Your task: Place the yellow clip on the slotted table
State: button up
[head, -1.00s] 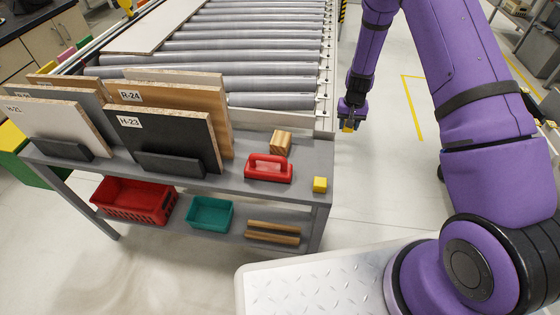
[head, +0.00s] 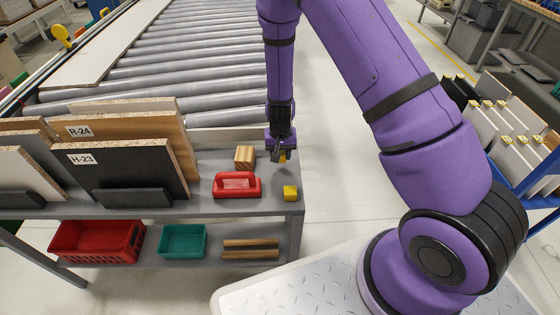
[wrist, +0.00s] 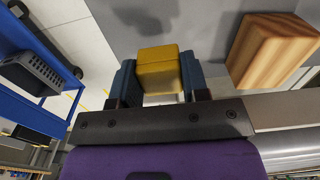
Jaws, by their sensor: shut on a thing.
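My gripper (head: 281,156) is shut on a yellow clip (wrist: 160,70), a blocky piece held between the two dark fingers in the wrist view. In the head view only a bit of this clip (head: 282,158) shows under the fingers. The gripper is over the back right part of the grey slotted table (head: 240,208), just right of a striped wooden block. Whether the clip touches the table top cannot be told. A second yellow piece (head: 290,193) sits on the table's front right corner.
The wooden block (head: 245,156) and a red handled tool (head: 237,185) stand left of my gripper. Panels, including a black one (head: 125,168), stand in slots on the left. The roller conveyor (head: 190,60) lies behind. Bare table top lies around the second yellow piece.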

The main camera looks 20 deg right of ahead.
jog(key=shift+a+f, duration=0.1)
jog(key=shift+f, duration=1.7)
jog(key=o, duration=0.9)
jog(key=shift+f, duration=0.1)
notch_tip(320, 180, up, 13)
jog(key=shift+f, duration=0.2)
notch_tip(320, 180, up, 13)
jog(key=t+y, duration=0.1)
send_over(280, 168)
jog(key=s, duration=0.2)
jog(key=s+d+r+n+t+y, duration=0.1)
jog(key=s+r, duration=0.3)
jog(key=r, duration=0.3)
jog(key=s+d+r+n, duration=0.1)
jog(key=s+d+r, duration=0.15)
jog(key=r, duration=0.35)
jog(key=s+d+r+t, duration=0.1)
jog(key=s+r, duration=0.3)
jog(key=s, duration=0.3)
jog(key=s+d+r+n+t+h, duration=0.1)
jog(key=s+r, duration=0.2)
jog(key=s, duration=0.3)
jog(key=s+d+r+t+h, duration=0.1)
jog(key=s+r, duration=0.3)
jog(key=s, duration=0.3)
jog(key=shift+s+d+r+n, duration=0.3)
jog(key=shift+s+d+r, duration=0.05)
